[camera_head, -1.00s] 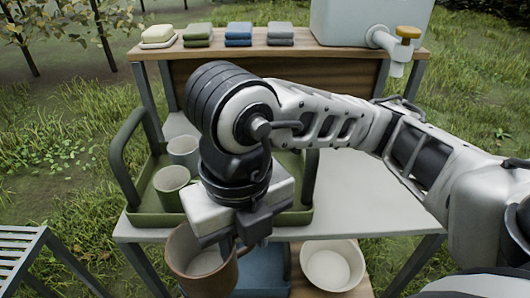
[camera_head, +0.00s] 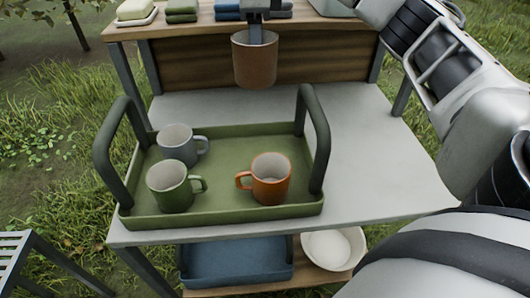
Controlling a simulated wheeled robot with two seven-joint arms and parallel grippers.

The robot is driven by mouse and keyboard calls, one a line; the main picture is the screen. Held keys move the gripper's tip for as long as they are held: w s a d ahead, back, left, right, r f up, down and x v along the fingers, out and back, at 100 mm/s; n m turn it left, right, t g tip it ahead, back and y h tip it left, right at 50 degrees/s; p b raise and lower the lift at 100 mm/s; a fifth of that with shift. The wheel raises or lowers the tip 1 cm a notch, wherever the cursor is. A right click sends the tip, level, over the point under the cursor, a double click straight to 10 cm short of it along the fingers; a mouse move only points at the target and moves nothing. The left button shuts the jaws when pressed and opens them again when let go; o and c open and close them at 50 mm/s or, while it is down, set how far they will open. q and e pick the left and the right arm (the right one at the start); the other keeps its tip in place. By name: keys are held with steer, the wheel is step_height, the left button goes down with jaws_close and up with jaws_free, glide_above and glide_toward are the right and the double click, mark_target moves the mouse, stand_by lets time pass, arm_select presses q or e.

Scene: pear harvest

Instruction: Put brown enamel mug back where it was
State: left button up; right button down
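The brown enamel mug (camera_head: 254,62) hangs upright in the air in front of the upper shelf's wooden back panel, above the far part of the white table top. My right gripper (camera_head: 256,32) is shut on its rim or wall from above; the arm comes in from the right and the gripper's upper part is cut off by the top edge. The green tray (camera_head: 232,213) stands on the table below, holding a grey mug (camera_head: 176,146), a green mug (camera_head: 168,187) and an orange mug (camera_head: 271,181). My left gripper is not in view.
The tray's two tall dark handles (camera_head: 316,140) stick up at its sides. Folded cloths (camera_head: 182,10) and a soap dish (camera_head: 137,11) sit on the upper shelf (camera_head: 170,29). A blue tray (camera_head: 236,263) and white bowl (camera_head: 331,248) are below. The table's right part (camera_head: 368,160) is clear.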

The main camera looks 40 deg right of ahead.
steer(key=shift+n, duration=0.4)
steer(key=shift+w+d+f+b, duration=0.1)
steer(key=shift+d+f+b, duration=0.3)
steer(key=shift+f, duration=2.5)
steer(key=shift+w+d+f+b, duration=0.1)
steer(key=shift+d+f+b, duration=0.25)
steer(key=shift+f, duration=2.55)
steer(key=shift+w+d+f+b, duration=0.1)
steer(key=shift+d+f+b, duration=0.3)
steer(key=shift+f, duration=2.5)
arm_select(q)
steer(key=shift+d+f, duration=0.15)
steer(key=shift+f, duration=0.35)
arm_select(e)
steer(key=shift+a, duration=0.15)
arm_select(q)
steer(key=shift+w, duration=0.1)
arm_select(e)
steer(key=shift+f+b, duration=0.5)
steer(key=shift+f, duration=0.1)
steer(key=c, duration=0.9)
jaws_free()
steer(key=shift+c, duration=0.2)
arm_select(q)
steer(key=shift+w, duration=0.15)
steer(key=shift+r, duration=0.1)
arm_select(e)
steer(key=shift+r, duration=0.15)
